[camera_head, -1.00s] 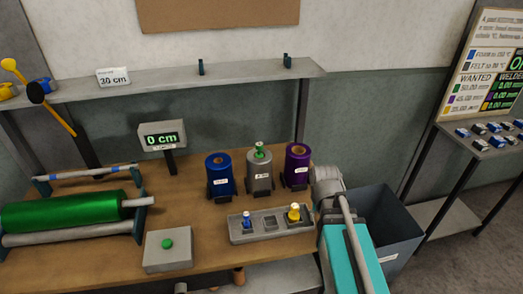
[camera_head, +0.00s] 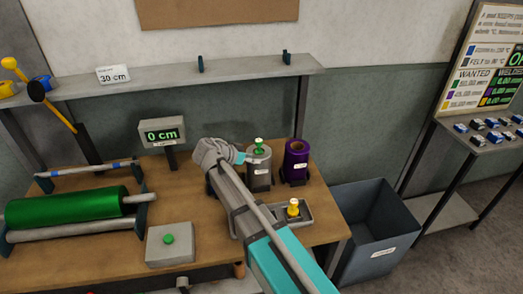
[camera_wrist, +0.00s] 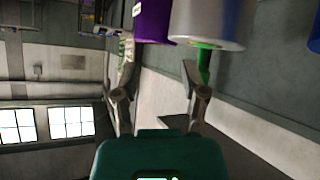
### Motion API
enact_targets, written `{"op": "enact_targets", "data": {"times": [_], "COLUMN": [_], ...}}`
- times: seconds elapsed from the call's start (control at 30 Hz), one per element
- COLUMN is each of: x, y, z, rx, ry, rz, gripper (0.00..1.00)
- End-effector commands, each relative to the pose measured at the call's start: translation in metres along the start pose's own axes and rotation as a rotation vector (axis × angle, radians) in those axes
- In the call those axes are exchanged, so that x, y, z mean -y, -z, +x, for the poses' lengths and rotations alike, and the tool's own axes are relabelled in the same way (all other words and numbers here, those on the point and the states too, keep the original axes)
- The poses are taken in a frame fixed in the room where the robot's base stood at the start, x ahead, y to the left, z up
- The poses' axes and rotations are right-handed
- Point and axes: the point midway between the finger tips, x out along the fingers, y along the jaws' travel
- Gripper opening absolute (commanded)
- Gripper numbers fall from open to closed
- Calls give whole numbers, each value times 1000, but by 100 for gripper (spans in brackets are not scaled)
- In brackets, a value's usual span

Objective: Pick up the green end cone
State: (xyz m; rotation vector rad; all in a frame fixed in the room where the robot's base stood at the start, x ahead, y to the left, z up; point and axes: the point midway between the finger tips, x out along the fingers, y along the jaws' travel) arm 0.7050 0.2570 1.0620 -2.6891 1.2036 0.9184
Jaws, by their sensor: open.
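The green end cone (camera_head: 258,145) stands upright in the top of the grey roll (camera_head: 259,170) on the workbench. In the wrist view, which is turned over, the green end cone (camera_wrist: 205,64) juts from the end of the grey roll (camera_wrist: 208,28). My gripper (camera_wrist: 158,72) is open with nothing between its fingers. The cone shows at the right finger, outside the gap, and the finger overlaps part of it. I cannot tell whether they touch. In the head view my gripper is just left of the cone, mostly hidden by my wrist.
The purple roll (camera_head: 296,162) stands close to the right of the grey roll. A grey tray (camera_head: 309,217) with a yellow cone (camera_head: 293,208) lies in front, partly behind my arm. My arm hides the blue roll. A shelf (camera_head: 200,78) runs behind, and a bin (camera_head: 375,230) stands right.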

Motion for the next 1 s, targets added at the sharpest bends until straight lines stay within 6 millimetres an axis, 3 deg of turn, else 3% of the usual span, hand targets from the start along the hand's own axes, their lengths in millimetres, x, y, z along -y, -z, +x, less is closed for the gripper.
{"op": "enact_targets", "data": {"times": [0.03,0.1,0.37,0.77,1.0], "x": [15,27,48,48,50], "y": [1,3,5,5,6], "z": [-15,-30,-62,-63,-47], "rx": [-40,-90,-182,-187,-186], "ry": [13,27,64,67,66], "rz": [31,76,169,175,175], "gripper": [56,56,56,56,56]}}
